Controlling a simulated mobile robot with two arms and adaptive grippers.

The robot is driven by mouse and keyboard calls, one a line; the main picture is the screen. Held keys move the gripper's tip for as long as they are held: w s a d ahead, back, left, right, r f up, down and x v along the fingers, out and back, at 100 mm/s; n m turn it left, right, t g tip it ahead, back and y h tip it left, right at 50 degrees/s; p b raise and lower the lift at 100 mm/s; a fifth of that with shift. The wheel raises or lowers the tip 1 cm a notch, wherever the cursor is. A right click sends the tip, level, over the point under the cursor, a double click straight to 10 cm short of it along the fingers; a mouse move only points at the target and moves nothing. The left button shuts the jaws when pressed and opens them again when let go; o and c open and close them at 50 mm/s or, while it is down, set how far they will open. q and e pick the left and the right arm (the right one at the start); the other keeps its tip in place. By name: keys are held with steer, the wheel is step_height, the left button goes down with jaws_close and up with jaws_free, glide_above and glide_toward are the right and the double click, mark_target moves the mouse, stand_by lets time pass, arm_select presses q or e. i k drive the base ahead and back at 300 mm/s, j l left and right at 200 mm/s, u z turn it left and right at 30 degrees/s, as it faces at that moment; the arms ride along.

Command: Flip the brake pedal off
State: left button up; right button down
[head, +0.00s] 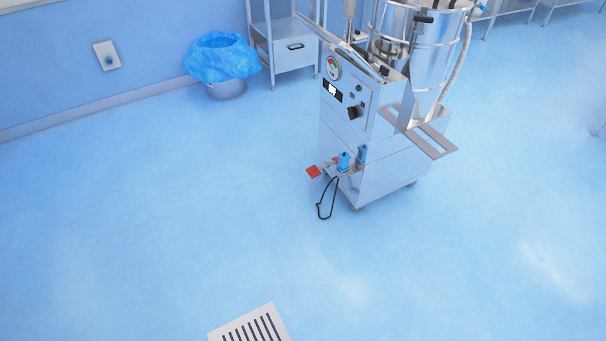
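The steel pouching machine (378,165) stands on the blue floor, right of centre in the head view. A small red pedal (313,172) sticks out low at its front left side; it looks like the brake pedal, but its on or off position is too small to tell. Blue fittings (344,161) sit beside the pedal, and a black looped cable or bar (323,206) hangs below them. Neither of my grippers is in view.
A bin with a blue liner (222,60) and a steel cabinet (293,52) stand by the back wall. A floor drain grate (250,325) lies at the front. The floor left of and before the machine is clear.

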mark_target(313, 172)
steer(key=i+j, duration=0.3)
steer(key=i+j+z, duration=0.1)
steer(key=i+j, duration=0.25)
steer(key=j, duration=0.15)
steer(key=i+j, duration=0.6)
steer(key=j, duration=0.25)
steer(key=i+j+z, duration=0.1)
steer(key=i+j, duration=0.5)
steer(key=j, duration=0.25)
steer(key=i+j+z, duration=0.1)
steer(key=i+j, duration=0.2)
steer(key=j, duration=0.15)
steer(key=i+j, duration=0.3)
steer(key=j, duration=0.15)
